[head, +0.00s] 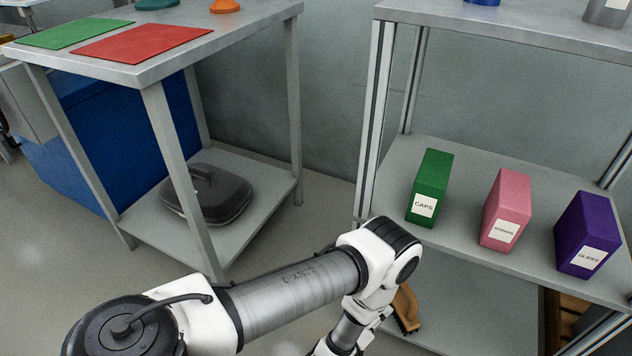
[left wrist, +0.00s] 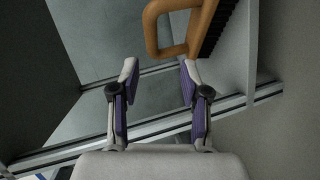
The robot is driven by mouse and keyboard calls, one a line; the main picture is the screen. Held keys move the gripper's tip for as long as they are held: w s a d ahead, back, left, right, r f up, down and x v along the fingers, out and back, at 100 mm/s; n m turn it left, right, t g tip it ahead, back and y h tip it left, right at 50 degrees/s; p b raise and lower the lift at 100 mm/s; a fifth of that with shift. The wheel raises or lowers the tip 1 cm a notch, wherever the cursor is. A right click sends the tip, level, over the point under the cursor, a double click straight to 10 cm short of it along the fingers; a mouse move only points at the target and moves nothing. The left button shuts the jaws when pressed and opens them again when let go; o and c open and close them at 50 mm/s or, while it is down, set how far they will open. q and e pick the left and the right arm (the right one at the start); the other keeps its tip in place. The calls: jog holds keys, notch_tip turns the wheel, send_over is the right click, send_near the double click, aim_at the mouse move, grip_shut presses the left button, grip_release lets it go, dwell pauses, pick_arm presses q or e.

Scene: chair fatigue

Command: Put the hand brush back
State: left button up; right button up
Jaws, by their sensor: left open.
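The hand brush has a tan looped handle and black bristles. In the head view the hand brush (head: 406,308) shows just right of my left wrist, at the lower level of the right shelf unit, partly hidden by my arm. In the left wrist view the brush (left wrist: 200,22) is at the top, its handle loop just beyond the fingertips and its bristles to the right. My left gripper (left wrist: 158,72) is open with nothing between its fingers. I cannot tell what supports the brush. My right gripper is not in view.
The shelf unit (head: 465,262) carries a green box (head: 430,187), a pink box (head: 506,211) and a purple box (head: 588,236). A metal post (head: 376,110) stands at its left. A table (head: 250,18) at left has red and green mats, with a dark lidded pan (head: 207,196) below.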

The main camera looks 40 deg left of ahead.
pick_arm(q)
jog(key=s+a+r+m+g, duration=0.1)
jog(key=s+a+m+g, duration=0.2)
jog(key=s+m+g, duration=0.4)
jog(key=s+a+r+m+g, duration=0.1)
jog(key=s+a+m+g, duration=0.2)
jog(key=s+m+g, duration=0.5)
jog(key=s, duration=0.7)
jog(key=shift+a+r+y, duration=0.2)
jog(key=shift+r+y, duration=0.1)
